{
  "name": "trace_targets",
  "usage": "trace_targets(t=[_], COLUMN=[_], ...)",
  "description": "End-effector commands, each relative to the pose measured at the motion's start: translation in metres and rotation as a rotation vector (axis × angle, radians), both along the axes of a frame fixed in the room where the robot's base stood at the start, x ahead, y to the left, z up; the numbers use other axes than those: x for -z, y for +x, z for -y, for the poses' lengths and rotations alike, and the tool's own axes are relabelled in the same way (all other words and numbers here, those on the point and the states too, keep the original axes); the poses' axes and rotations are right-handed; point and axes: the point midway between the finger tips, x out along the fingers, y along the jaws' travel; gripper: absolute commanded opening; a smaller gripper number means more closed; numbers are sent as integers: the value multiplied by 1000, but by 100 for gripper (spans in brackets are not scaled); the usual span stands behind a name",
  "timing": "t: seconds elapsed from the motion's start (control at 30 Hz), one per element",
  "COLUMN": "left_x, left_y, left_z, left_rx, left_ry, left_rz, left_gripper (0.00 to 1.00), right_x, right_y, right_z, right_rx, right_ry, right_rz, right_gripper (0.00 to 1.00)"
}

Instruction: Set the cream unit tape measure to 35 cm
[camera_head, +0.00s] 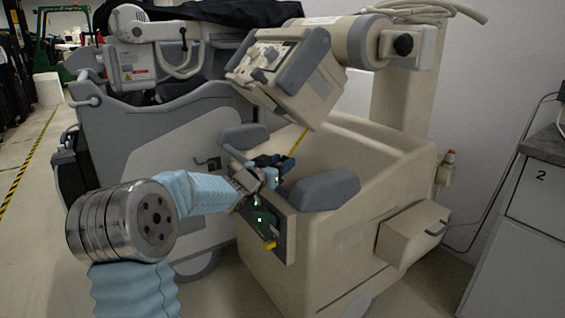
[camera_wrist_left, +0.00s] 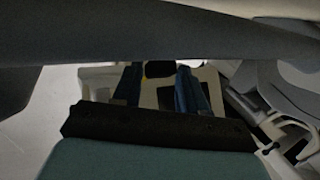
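The cream unit (camera_head: 345,235) is a wheeled machine with a tilted boxy head (camera_head: 300,85) held above its body. A thin yellow tape (camera_head: 298,142) shows below that head, running down toward the body. Its markings are too small to read. My left gripper (camera_head: 272,172) is in front of the cream unit, near its grey pads and left of the tape's lower end. In the left wrist view its two dark blue fingers (camera_wrist_left: 160,88) stand apart, with a black part (camera_wrist_left: 160,69) between or beyond their tips. I see no clear grip on it. My right gripper is not in view.
A grey and white unit (camera_head: 165,125) with a black cover (camera_head: 215,12) stands close on the left. A drawer-like box (camera_head: 412,235) juts from the cream unit's right side. A grey cabinet (camera_head: 525,235) stands far right. Open floor lies at the left.

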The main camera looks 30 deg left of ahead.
Motion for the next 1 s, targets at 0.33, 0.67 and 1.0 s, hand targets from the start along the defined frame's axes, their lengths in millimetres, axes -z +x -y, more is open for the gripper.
trace_targets(t=[0.33,0.67,1.0], left_x=[0,0,0], left_y=[1,-33,-113], left_z=[1,0,1], left_rx=[3,-1,1], left_ry=[0,0,-1], left_rz=[0,2,1], left_gripper=[64,64,64], right_x=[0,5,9], right_y=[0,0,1], right_z=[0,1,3], right_rx=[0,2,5], right_ry=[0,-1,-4], right_rz=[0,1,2], right_gripper=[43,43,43])
